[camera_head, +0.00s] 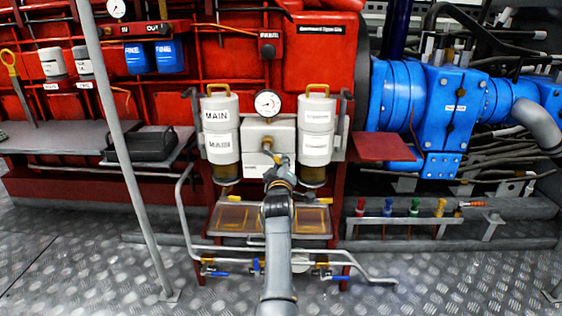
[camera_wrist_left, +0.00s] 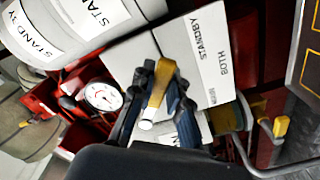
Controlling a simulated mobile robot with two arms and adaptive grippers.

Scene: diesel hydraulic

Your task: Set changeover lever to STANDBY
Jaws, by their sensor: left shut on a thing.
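The changeover lever has a yellow handle (camera_wrist_left: 162,80) and sits on a light grey valve block (camera_head: 268,136) between two white filter canisters. In the left wrist view the block's face (camera_wrist_left: 200,52) carries the words STANDBY and BOTH, with a third label partly hidden. My left gripper (camera_head: 279,172) is in front of the block's lower part. In the wrist view its dark fingers (camera_wrist_left: 158,98) are on either side of the yellow handle, shut on it. The gripper hides most of the lever in the head view, and its exact pointing is unclear. My right gripper is not in view.
The left canister (camera_head: 220,128) reads MAIN; the right canister (camera_head: 316,130) stands beside the block. A round gauge (camera_head: 267,103) sits above the block. A drip tray (camera_head: 235,218) and grey pipes lie below. Diamond-plate floor (camera_head: 420,285) is open in front.

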